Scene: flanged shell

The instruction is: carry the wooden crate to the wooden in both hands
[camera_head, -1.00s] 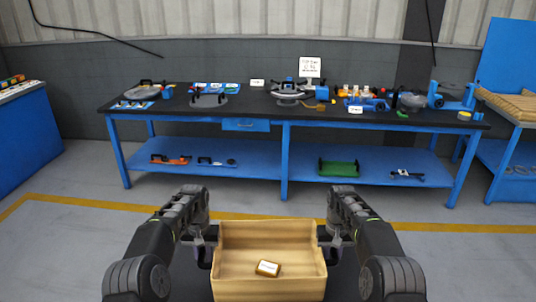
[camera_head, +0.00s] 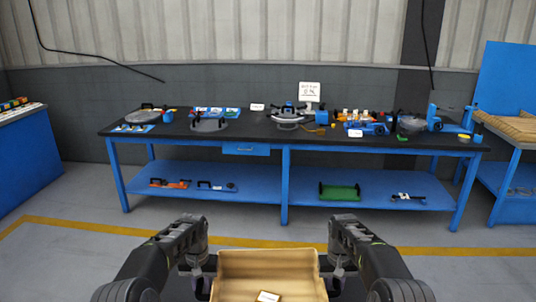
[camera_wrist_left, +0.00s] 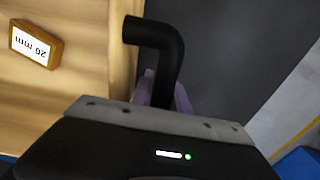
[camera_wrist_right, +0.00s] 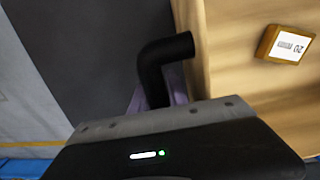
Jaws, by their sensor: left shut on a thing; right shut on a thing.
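The wooden crate (camera_head: 266,263) is held between my two arms at the bottom of the head view, its lower part cut off by the frame. A small wooden block with a white label (camera_head: 268,296) lies inside it; the left wrist view shows the block (camera_wrist_left: 36,44) marked 20 mm. My left gripper (camera_head: 208,266) is shut on the black handle (camera_wrist_left: 158,45) at the crate's left side. My right gripper (camera_head: 327,264) is shut on the black handle (camera_wrist_right: 160,62) at the right side. The fingertips are mostly hidden behind the handles.
A long blue workbench (camera_head: 285,185) with a black top (camera_head: 265,140) stands ahead, carrying several tools and parts. Another blue table with a wooden top (camera_head: 512,124) stands at the right, a blue cabinet (camera_head: 30,155) at the left. Grey floor with a yellow line (camera_head: 110,231) lies between.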

